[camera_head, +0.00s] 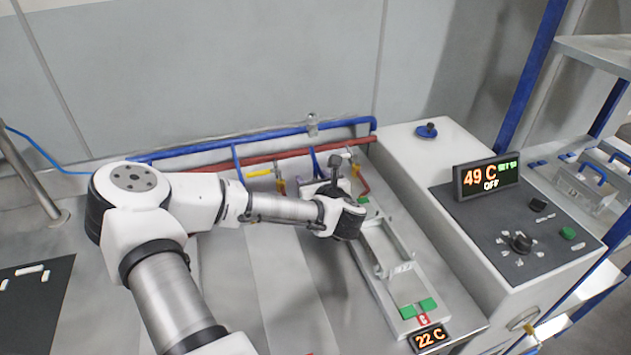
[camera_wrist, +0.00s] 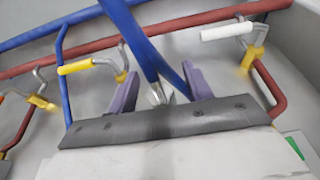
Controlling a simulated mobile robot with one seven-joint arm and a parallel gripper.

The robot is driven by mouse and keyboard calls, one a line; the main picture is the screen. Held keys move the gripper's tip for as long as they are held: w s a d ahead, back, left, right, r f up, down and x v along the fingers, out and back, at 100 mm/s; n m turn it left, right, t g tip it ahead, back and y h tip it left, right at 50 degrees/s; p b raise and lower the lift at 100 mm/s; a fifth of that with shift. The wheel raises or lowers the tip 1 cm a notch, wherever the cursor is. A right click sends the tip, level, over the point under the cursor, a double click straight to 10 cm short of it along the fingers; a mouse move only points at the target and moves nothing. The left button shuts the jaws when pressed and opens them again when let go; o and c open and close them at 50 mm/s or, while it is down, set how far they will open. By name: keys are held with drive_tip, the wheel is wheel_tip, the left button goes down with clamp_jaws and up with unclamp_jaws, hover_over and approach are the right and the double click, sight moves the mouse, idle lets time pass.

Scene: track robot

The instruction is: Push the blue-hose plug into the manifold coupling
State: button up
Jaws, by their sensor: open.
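My gripper (camera_head: 328,186) is at the pipework along the back wall, at the end of my outstretched arm. In the wrist view its two purple fingers (camera_wrist: 158,76) are spread apart. A blue pipe or hose (camera_wrist: 140,40) runs down between them, and a small silver metal piece (camera_wrist: 157,93) shows in the gap. I cannot tell whether that piece is the plug or the coupling, or whether the fingers touch it. The manifold's blue pipe (camera_head: 260,133) and red pipe (camera_head: 210,167) run along the wall. A thin blue hose (camera_head: 38,150) lies at far left, its other end hidden.
Yellow (camera_wrist: 75,67) and white (camera_wrist: 226,31) valve handles flank the gripper. A pale tray with a metal frame (camera_head: 392,262) and green pads lies to the right. A control cabinet (camera_head: 425,160) with a display reading 49 C (camera_head: 487,177) stands beyond. Another display (camera_head: 430,338) reads 22 C.

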drive_tip(key=shift+w, duration=0.1)
drive_tip(key=shift+c, duration=0.2)
drive_tip(key=c, duration=0.9)
drive_tip(key=shift+c, duration=0.6)
